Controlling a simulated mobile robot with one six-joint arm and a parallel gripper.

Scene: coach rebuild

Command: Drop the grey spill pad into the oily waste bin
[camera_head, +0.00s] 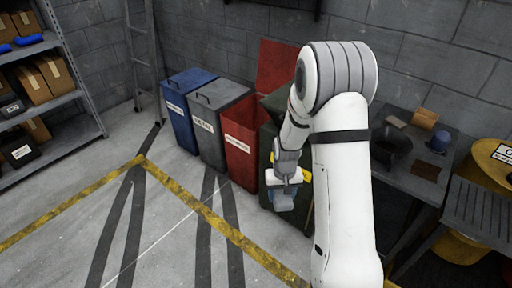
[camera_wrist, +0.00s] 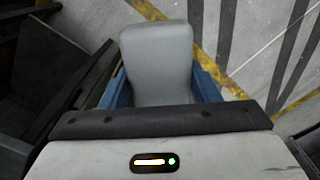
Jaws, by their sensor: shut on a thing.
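My gripper (camera_wrist: 162,88) is shut on the grey spill pad (camera_wrist: 158,55), which sits between the two blue fingers in the wrist view. In the head view my gripper (camera_head: 283,196) hangs over the floor, in front of a dark bin (camera_head: 267,160); the pad cannot be told apart there. A red bin (camera_head: 241,150) with its red lid (camera_head: 277,66) raised stands left of and behind my gripper. A grey bin (camera_head: 222,124) and a blue bin (camera_head: 188,108) stand further left, both lidded. The bin labels are too small to read surely.
A dark table (camera_head: 425,188) with small items stands at the right, beside a yellow drum (camera_head: 487,160). A shelf (camera_head: 62,140) with boxes is at the left; a ladder (camera_head: 142,60) leans behind. The floor with yellow lines (camera_head: 205,212) is clear in front of the bins.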

